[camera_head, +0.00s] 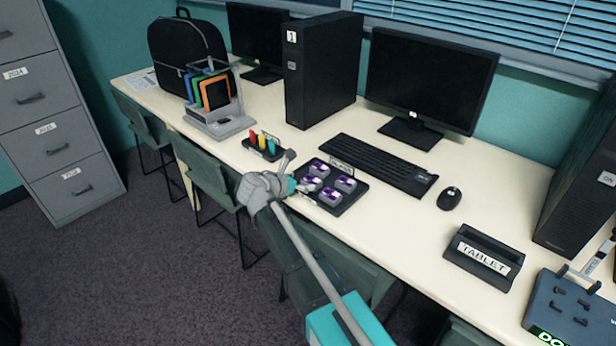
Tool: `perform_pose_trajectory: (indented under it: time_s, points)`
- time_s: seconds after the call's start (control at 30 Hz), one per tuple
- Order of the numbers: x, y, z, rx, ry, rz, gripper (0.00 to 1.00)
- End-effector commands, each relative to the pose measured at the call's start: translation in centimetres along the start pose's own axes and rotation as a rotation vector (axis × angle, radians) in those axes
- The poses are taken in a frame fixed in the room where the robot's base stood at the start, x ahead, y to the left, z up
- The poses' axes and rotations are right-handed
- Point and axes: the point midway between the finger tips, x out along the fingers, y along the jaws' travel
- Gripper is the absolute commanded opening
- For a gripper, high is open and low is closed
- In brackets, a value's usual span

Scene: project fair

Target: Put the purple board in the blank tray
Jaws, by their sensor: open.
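A black tray (349,201) on the desk holds several small purple-and-pale pieces (345,184) in separate places. A label stands at its back edge, too small to read. I cannot tell whether one of these pieces is the purple board, or whether this is the blank tray. My gripper (296,173) is open at the left edge of this tray, close to its leftmost pieces. My gripper and wrist partly cover that side, so contact cannot be told.
A small holder (264,153) with red, yellow and teal pieces stands just left of my gripper. A rack (222,124) with coloured frames is farther back. A keyboard (378,163), mouse (449,198) and tablet stand (484,258) lie right. Green chairs (205,175) line the desk's front.

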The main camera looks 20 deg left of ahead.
Motion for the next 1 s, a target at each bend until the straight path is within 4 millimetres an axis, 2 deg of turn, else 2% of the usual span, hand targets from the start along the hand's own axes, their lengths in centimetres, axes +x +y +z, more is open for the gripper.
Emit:
perform_pose_trajectory:
  time_s: [0.03, 0.2, 0.4, 0.6, 1.0]
  points:
    - [-1.2, -0.1, 0.3, -0.001, 0.0, 0.001, 1.0]
    - [-3.9, -0.1, 0.3, -0.001, 0.0, 0.001, 1.0]
    - [-6.2, -0.1, 0.2, 0.0, 0.0, 0.0, 1.0]
    - [-7.2, 0.0, 0.1, 0.0, 0.0, 0.0, 1.0]
    - [-7.2, 0.0, 0.0, 0.0, 0.0, 0.0, 1.0]
